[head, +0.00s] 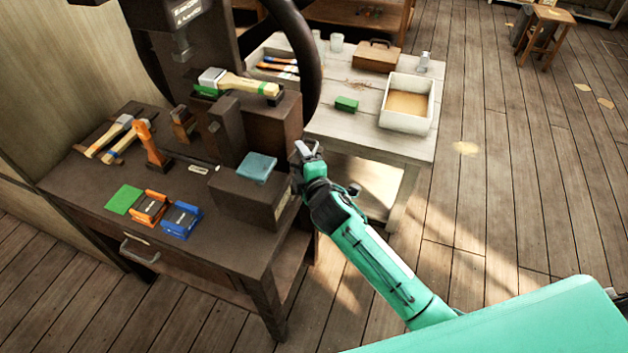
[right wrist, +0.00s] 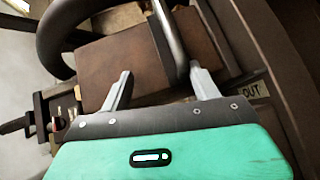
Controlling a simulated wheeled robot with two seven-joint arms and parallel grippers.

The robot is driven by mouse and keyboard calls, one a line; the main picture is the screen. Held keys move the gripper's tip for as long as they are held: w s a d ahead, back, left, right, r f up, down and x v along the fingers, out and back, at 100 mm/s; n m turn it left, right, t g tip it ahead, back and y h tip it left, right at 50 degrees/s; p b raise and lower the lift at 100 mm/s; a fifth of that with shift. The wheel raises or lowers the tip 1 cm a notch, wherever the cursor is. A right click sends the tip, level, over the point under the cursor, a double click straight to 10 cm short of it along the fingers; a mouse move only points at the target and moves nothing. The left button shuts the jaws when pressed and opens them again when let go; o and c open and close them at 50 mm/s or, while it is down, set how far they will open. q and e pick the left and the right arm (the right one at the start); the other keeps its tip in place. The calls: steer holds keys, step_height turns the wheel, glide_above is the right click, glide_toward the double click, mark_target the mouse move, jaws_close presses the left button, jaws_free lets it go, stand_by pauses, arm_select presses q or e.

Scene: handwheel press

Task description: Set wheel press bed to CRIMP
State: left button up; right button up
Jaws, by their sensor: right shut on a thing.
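The wheel press stands at the upper left of the head view, with its dark handwheel (head: 316,62) arching at its right side. The thick dark rim also shows in the right wrist view (right wrist: 52,38). My right gripper (head: 303,150) is below the rim, at the right side of the brown block part. In the right wrist view its two fingers (right wrist: 160,82) straddle a curved metal bar (right wrist: 168,38), and it is shut on that bar. A small label there reads "OUT" (right wrist: 252,90). No CRIMP marking is legible. My left gripper is not in view.
The dark workbench (head: 90,185) carries brushes (head: 235,82), orange (head: 150,207) and blue (head: 181,219) blocks, a green square (head: 124,199) and a teal pad (head: 257,167). Behind stands a pale table (head: 365,140) with a white tray (head: 407,102).

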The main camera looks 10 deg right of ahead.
steer(key=shift+s+a+r, duration=0.25)
steer(key=shift+a+r, duration=0.15)
steer(key=shift+r, duration=0.2)
steer(key=shift+c, duration=0.7)
steer(key=shift+s+d+p, duration=0.2)
steer(key=shift+s, duration=0.35)
steer(key=shift+s+d+p, duration=0.15)
steer(key=shift+s+d, duration=0.05)
steer(key=shift+s, duration=0.3)
steer(key=shift+c, duration=0.6)
steer(key=shift+s+d+f, duration=0.15)
steer(key=shift+s, duration=0.6)
steer(key=shift+s+d+f, duration=0.2)
steer(key=shift+s, duration=0.6)
steer(key=shift+s+d+f, duration=0.15)
steer(key=shift+s, duration=0.6)
